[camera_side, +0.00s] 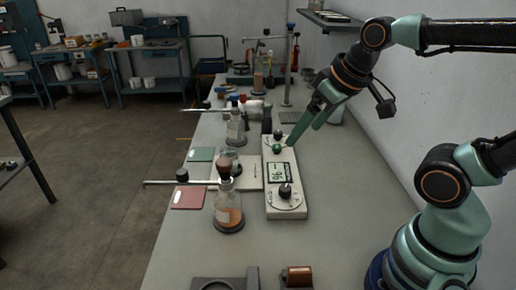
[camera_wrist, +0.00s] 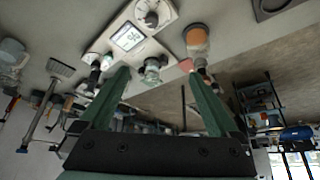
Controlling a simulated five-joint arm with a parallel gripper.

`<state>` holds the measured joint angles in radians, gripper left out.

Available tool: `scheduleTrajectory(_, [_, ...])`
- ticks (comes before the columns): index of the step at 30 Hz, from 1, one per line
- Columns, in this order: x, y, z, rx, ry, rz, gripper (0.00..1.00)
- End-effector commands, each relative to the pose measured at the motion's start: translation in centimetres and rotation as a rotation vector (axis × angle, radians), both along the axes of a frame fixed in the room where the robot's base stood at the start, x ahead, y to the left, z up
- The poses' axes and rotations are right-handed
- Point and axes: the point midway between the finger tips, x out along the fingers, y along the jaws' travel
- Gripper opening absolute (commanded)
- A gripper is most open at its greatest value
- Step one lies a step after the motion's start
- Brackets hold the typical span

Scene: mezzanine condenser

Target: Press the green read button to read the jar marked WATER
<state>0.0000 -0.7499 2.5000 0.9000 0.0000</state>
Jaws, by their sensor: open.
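A long white meter box (camera_side: 285,207) lies on the bench with a lit display (camera_side: 280,172) and a black knob at its near end. Green round buttons (camera_side: 277,149) sit at its far end. My gripper (camera_side: 297,142) points down just above and right of them; I cannot tell whether it touches. In the wrist view my gripper (camera_wrist: 160,73) is open with nothing seen held. A flask of orange liquid (camera_side: 229,215) stands left of the meter, and a clear jar (camera_side: 236,130) stands farther back. I can read no WATER mark on any jar.
Metal rods reach in from the left over the bench, near the flask and clear jar. A pink pad (camera_side: 187,198) and a green pad (camera_side: 200,154) lie at the left edge. A wall is on the right. The bench right of the meter is clear.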

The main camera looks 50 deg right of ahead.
Motion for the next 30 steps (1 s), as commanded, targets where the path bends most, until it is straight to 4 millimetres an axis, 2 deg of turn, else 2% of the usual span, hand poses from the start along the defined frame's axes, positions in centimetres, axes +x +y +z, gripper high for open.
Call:
scheduleTrajectory(11, [0.0,0.0,0.0,0.0,0.0,0.0,0.96])
scheduleTrajectory(12, [0.0,0.0,0.0,0.0,0.0,0.0,0.89])
scheduleTrajectory(14, [0.0,0.0,0.0,0.0,0.0,0.0,0.66])
scheduleTrajectory(15, [0.0,0.0,0.0,0.0,0.0,0.0,0.51])
scheduleTrajectory(19, [0.0,0.0,0.0,0.0,0.0,0.0,0.01])
scheduleTrajectory(30, [0.0,0.0,0.0,0.0,0.0,0.0,0.0])
